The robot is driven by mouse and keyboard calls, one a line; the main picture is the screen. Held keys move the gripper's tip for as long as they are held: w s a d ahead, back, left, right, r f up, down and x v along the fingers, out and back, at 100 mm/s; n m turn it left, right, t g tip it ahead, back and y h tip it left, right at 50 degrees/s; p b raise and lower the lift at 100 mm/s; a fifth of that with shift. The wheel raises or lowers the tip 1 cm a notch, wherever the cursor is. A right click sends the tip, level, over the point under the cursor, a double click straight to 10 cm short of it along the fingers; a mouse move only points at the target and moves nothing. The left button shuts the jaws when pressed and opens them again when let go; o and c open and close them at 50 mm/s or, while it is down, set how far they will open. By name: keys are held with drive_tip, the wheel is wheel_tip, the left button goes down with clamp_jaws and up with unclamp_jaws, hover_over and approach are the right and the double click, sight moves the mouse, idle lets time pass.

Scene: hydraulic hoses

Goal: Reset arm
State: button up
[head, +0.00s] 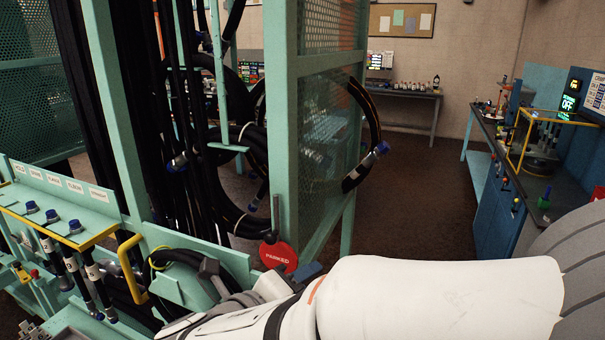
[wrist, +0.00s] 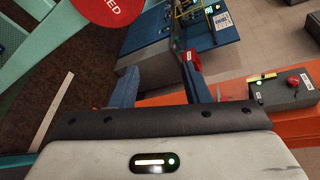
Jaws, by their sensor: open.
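My white arm reaches from the lower right of the head view toward the teal hose rack (head: 110,120). In the wrist view my gripper (wrist: 165,75) has its two blue fingers spread wide apart, with nothing between them. In the head view the gripper end is mostly hidden behind my own arm, with a blue part (head: 308,272) showing by the red "PARKED" disc (head: 279,256).
Black hoses (head: 185,120) with blue caps hang in the rack. A yellow handle (head: 132,268) and capped hose fittings (head: 52,215) are at the left. A blue workbench (head: 500,205) stands at the right. The brown floor (head: 415,215) between is clear. An orange surface with a control box (wrist: 282,92) shows in the wrist view.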

drive_tip(key=s+d+f+n+g+y+b, duration=0.2)
drive_tip(key=s+d+f+n+g+y, duration=0.2)
drive_tip(key=n, duration=1)
drive_tip(key=s+d+f+n+g+y+b, duration=0.3)
drive_tip(key=d+f+n, duration=0.5)
drive_tip(key=d+n, duration=0.5)
drive_tip(key=shift+s+d+f+n+g+y, duration=0.3)
drive_tip(key=shift+s+n+g+y, duration=0.25)
drive_tip(key=shift+n+g+y, duration=0.55)
